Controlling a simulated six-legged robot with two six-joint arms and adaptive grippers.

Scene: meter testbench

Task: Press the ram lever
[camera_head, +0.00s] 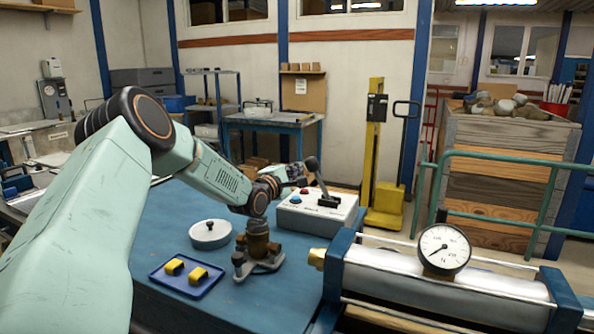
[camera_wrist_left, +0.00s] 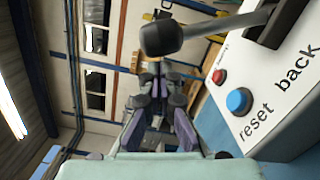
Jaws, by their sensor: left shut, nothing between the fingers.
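The ram lever (camera_head: 312,164) has a black knob on a metal shaft and stands tilted up from a white control box (camera_head: 318,217). In the left wrist view the lever knob (camera_wrist_left: 161,38) hangs above my gripper's fingers, with its shaft running right to the box. My left gripper (camera_head: 301,176) is shut and empty, just left of the lever in the head view. Its fingers (camera_wrist_left: 160,78) also show in the left wrist view. I cannot tell whether they touch the knob. My right gripper is not in view.
The box carries a red button (camera_wrist_left: 219,75) and a blue button (camera_wrist_left: 238,101). A cylinder with a dial gauge (camera_head: 444,249) lies at the front right. On the blue table are a brass fixture (camera_head: 258,248), a round lidded dish (camera_head: 210,234) and a blue tray (camera_head: 186,288).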

